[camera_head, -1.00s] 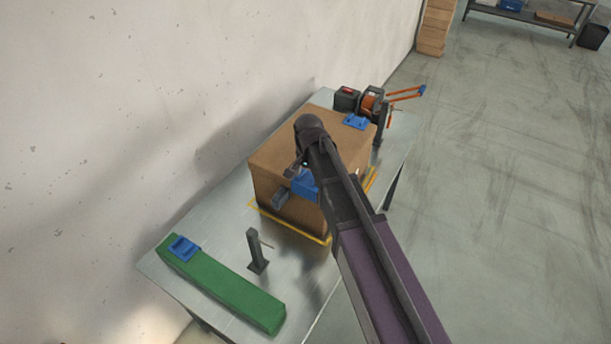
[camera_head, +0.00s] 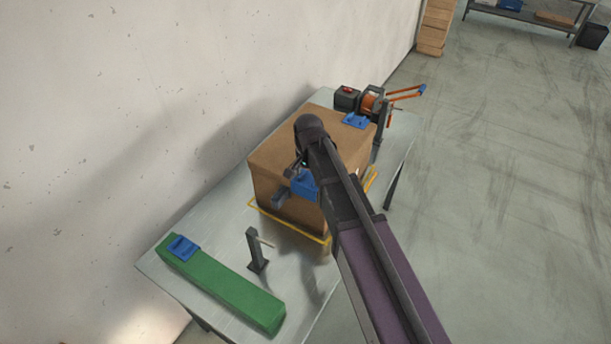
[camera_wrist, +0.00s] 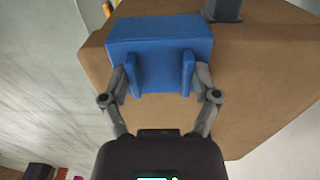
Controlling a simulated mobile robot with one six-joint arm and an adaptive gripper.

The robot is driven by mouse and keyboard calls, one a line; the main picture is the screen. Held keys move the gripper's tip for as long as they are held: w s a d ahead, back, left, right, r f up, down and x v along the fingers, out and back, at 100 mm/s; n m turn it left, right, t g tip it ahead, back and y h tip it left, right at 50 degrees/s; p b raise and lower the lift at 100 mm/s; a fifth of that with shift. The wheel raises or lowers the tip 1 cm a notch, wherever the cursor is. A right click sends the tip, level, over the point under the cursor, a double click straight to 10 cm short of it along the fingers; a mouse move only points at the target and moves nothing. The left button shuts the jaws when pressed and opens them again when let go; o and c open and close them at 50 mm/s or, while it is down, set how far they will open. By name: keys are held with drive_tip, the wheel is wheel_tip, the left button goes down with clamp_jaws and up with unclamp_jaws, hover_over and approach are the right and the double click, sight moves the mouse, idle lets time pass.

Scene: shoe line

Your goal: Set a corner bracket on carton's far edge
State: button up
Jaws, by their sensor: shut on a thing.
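The brown carton (camera_head: 280,147) stands on the metal table. My gripper (camera_wrist: 160,78) is shut on a blue corner bracket (camera_wrist: 150,38), which also shows in the head view (camera_head: 304,183) at the carton's near side. In the wrist view the bracket overlaps the carton (camera_wrist: 255,75); whether they touch I cannot tell. A second blue bracket (camera_head: 356,120) sits on the carton's top at its far edge. A third blue bracket (camera_head: 183,248) rests on the left end of a green block (camera_head: 228,287). My arm hides part of the carton.
A grey post (camera_head: 256,252) with a side rod stands between the green block and the carton. A reel with an orange-handled tool (camera_head: 374,102) and a dark box (camera_head: 347,98) stand behind the carton. Yellow lines (camera_head: 290,222) mark the table around the carton. A wall runs along the left.

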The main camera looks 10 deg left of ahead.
drive_tip(key=o, duration=1.1)
drive_tip(key=shift+s+r+p, duration=0.1)
drive_tip(key=shift+r+p, duration=3.45)
drive_tip(key=s+d+f+n+b, duration=0.1)
drive_tip(key=s+d+f+b, duration=0.1)
drive_tip(key=d, duration=0.8)
drive_tip(key=s+d+f+n+b, duration=0.1)
drive_tip(key=s+d, duration=0.4)
drive_tip(key=d, duration=0.5)
drive_tip(key=s+d+f+n+b, duration=0.1)
drive_tip(key=s+d+f+b, duration=0.1)
drive_tip(key=d, duration=0.8)
drive_tip(key=shift+s+d+f+n+b, duration=0.3)
drive_tip(key=shift+s+d+n, duration=0.1)
drive_tip(key=shift+s, duration=0.5)
